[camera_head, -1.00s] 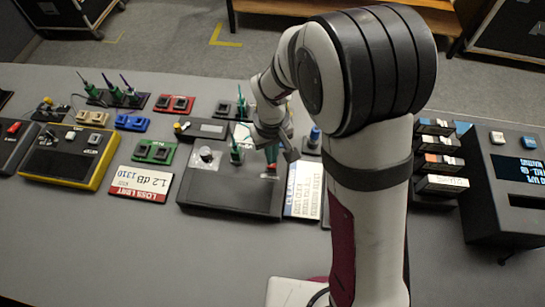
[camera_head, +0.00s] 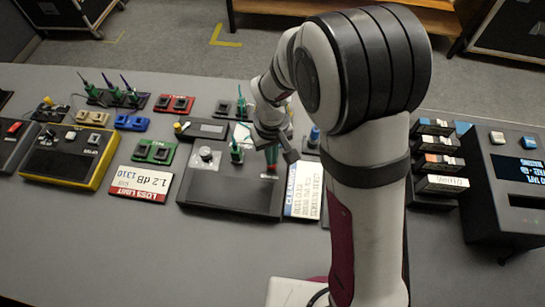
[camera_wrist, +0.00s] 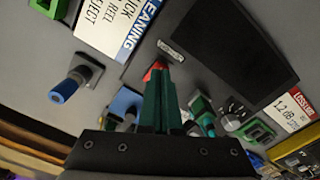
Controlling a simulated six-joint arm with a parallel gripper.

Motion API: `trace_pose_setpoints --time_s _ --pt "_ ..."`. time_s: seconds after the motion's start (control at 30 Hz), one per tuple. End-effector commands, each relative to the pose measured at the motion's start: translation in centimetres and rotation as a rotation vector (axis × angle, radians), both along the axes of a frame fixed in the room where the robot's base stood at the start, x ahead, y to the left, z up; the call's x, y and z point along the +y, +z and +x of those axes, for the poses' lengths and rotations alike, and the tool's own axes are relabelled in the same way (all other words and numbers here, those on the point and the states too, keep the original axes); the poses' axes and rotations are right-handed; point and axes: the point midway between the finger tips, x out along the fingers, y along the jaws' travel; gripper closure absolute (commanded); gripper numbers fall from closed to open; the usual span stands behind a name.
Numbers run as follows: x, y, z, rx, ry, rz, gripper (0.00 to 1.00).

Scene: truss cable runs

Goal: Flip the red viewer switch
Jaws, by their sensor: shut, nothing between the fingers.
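The red viewer switch (camera_wrist: 155,70) shows as a small red piece by a small label on the dark grey box, in the wrist view. My gripper (camera_wrist: 160,72) is shut, its dark green fingers tight together, with the tips right at the switch and partly covering it. I cannot tell whether they touch. In the head view my gripper (camera_head: 271,168) points down at the right side of the dark box (camera_head: 225,198). A bit of red shows under the fingertips there. Which way the switch is tilted is hidden.
A round knob (camera_head: 206,153) and a green-topped connector (camera_head: 237,155) stand on the box's left and back. A white cleaning card (camera_head: 303,190) lies to its right. A blue-capped part (camera_head: 314,137) stands behind the card. The bench in front is clear.

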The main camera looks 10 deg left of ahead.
Motion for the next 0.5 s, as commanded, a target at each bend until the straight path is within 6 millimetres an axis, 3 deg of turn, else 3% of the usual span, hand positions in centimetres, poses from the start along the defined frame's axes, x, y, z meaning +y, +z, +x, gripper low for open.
trace_pose_setpoints --time_s 0.5 --pt "0.00 -0.81 -0.01 0.001 0.000 0.000 1.00"
